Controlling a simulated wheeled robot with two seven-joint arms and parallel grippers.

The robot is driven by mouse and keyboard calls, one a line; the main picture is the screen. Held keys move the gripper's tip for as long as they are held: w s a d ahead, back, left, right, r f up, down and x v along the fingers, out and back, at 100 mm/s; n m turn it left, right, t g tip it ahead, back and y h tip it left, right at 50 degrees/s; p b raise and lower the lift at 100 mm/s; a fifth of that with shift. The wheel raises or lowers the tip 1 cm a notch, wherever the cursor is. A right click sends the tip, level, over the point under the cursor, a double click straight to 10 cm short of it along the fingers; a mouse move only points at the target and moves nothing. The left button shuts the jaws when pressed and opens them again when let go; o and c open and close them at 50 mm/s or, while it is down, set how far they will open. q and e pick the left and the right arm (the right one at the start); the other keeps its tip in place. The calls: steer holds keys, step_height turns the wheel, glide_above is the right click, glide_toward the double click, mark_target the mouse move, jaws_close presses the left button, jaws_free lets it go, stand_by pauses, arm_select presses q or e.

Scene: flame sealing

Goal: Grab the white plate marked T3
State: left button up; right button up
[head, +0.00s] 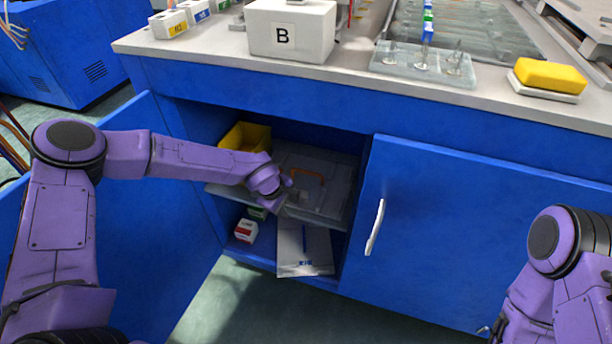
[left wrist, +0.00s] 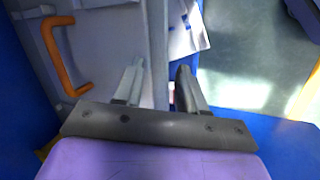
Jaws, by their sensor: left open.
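A white plate (head: 305,255) with small blue marking near its front edge lies on the lower level of the open blue cabinet, its front sticking out; I cannot read the marking surely. It also shows in the left wrist view (left wrist: 185,38), beyond the fingers. My left gripper (head: 290,207) is inside the cabinet opening, at the front edge of the middle shelf, above and behind the plate's front. In the left wrist view the open fingers (left wrist: 158,85) are apart, with the pale shelf edge running between them. No plate is between them.
A grey case with an orange handle (head: 308,180) and a yellow bin (head: 245,138) sit on the middle shelf. A red-and-white box (head: 246,230) stands left of the plate. A closed door (head: 450,230) is to the right; the left door (head: 155,220) stands open.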

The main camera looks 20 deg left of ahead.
mark_target(305, 172)
arm_select(q)
steer(key=w+a+r+n+t+h, duration=0.2)
steer(key=w+a+r+t, duration=0.1)
steer(key=w+r, duration=0.55)
steer(key=x, duration=0.1)
steer(key=b+x, duration=0.1)
steer(key=x, duration=0.1)
steer(key=shift+s+d+f, duration=0.15)
steer(key=shift+d+f, duration=0.1)
steer(key=shift+f, duration=0.05)
steer(key=x, duration=0.5)
steer(key=shift+w+d+f+b, duration=0.15)
steer(key=shift+w+d+b, duration=0.15)
steer(key=shift+w+b, duration=0.1)
jaws_close()
steer(key=shift+s, duration=0.1)
